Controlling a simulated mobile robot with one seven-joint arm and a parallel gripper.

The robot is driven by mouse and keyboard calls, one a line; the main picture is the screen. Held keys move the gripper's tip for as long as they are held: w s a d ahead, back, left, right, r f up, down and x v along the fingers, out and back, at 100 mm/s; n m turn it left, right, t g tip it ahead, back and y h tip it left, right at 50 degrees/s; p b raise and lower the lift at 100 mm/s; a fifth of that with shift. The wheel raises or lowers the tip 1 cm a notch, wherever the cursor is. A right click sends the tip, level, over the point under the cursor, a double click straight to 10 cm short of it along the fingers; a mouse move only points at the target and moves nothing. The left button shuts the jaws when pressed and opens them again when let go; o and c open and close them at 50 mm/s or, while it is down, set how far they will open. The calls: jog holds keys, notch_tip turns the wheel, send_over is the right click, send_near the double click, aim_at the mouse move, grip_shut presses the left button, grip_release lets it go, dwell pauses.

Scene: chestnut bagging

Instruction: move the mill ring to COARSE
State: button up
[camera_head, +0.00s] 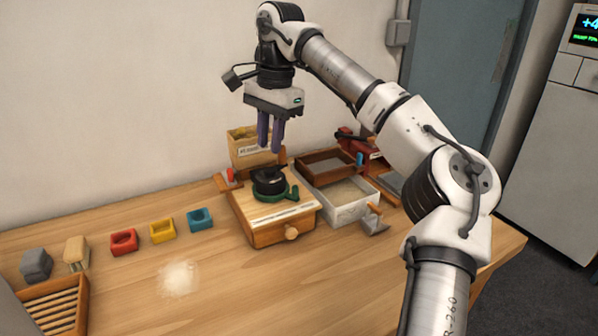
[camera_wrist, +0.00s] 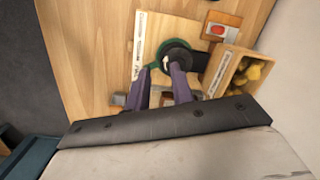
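The mill is a wooden box (camera_head: 262,226) with a small drawer knob on its front. A green ring (camera_head: 292,194) with a side tab lies around the base of its black top (camera_head: 268,180). A pale strip lies along the box's front top edge, its marks too small to read. In the wrist view the green ring (camera_wrist: 147,57) shows partly around the black top (camera_wrist: 180,52). My gripper (camera_head: 270,150) hangs fingers down above the mill, apart from it. Its two purple fingers (camera_wrist: 160,70) are spread with nothing between them. The ring's setting cannot be read.
A labelled wooden bin (camera_head: 252,149) stands behind the mill; the wrist view shows yellowish pieces in it. A red-button block (camera_head: 229,180) is left of it. A white tray (camera_head: 348,213) and a brown tray (camera_head: 321,162) are at right. Red, yellow and blue holders stand left; the front table is mostly clear.

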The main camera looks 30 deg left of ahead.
aim_at(295, 186)
jog(key=w+d+r+h, duration=0.1)
jog(key=w+d+r, duration=0.1)
jog(key=w+d, duration=0.2)
jog(key=shift+t, duration=0.4)
jog(key=f, duration=1.3)
jog(key=shift+s+a+f, duration=0.25)
jog(key=shift+s+f, duration=0.05)
jog(key=shift+f, duration=0.05)
jog(key=shift+c, duration=0.2)
grip_shut()
